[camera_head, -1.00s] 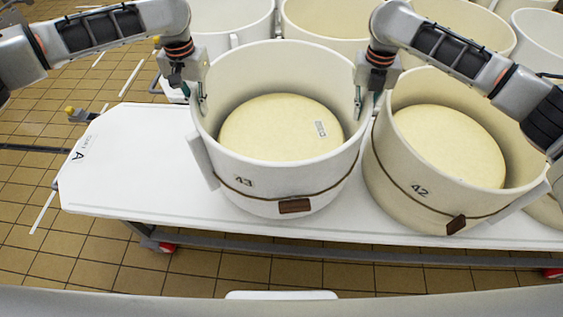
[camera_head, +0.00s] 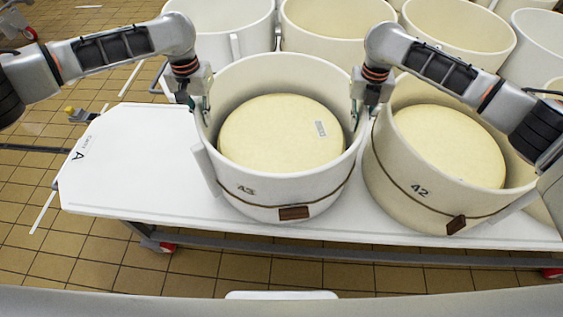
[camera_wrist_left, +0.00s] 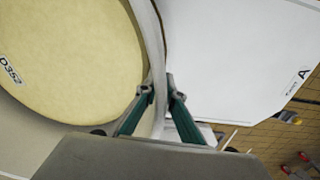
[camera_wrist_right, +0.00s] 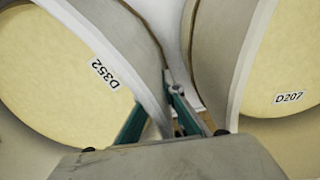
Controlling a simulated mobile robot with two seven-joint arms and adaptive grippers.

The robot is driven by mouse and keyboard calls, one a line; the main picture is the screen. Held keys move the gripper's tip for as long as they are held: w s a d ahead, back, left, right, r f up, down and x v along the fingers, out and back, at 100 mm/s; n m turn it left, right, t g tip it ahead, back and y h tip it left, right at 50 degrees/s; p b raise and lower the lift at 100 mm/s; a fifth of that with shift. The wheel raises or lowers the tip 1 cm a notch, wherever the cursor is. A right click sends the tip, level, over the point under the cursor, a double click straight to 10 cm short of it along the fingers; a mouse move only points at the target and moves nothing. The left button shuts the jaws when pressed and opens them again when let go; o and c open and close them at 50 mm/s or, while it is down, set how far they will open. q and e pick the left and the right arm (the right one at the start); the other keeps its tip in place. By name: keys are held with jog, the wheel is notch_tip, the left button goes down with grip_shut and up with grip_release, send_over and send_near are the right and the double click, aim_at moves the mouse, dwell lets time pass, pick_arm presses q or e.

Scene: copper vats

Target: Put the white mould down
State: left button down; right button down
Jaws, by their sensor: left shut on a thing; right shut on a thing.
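The white mould 43 (camera_head: 275,185) is a round tub with a brown cord, a brown tag and a pale cheese (camera_head: 280,135) inside. It stands upright over the white table, with mould 42 close on its right. My left gripper (camera_head: 203,106) is shut on its left rim; the rim also runs between the fingers in the left wrist view (camera_wrist_left: 160,94). My right gripper (camera_head: 356,110) is shut on its right rim, and one finger is partly hidden by the wall in the right wrist view. I cannot tell whether its base touches the table.
Mould 42 (camera_head: 410,205), also holding a cheese (camera_head: 450,145), stands on the table at the right with little gap. The white table (camera_head: 125,165) is bare on the left, up to its edge marked A. More white moulds (camera_head: 335,20) stand behind.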

pick_arm(q)
jog(key=c, duration=2.6)
grip_release()
jog(key=shift+a+f, duration=0.2)
pick_arm(e)
jog(key=c, duration=2.6)
grip_release()
jog(key=shift+d+f, duration=0.15)
jog(key=shift+d, duration=0.05)
pick_arm(q)
jog(key=o, duration=0.4)
pick_arm(e)
jog(key=o, duration=0.4)
pick_arm(q)
jog(key=shift+o, duration=0.2)
jog(key=shift+d+r, duration=0.1)
pick_arm(e)
jog(key=shift+o, duration=0.2)
jog(key=shift+a, duration=0.1)
pick_arm(q)
notch_tip(320, 180, up, 12)
jog(key=shift+f, duration=0.15)
pick_arm(e)
jog(key=shift+r, duration=0.55)
notch_tip(320, 180, up, 11)
jog(key=shift+s, duration=0.1)
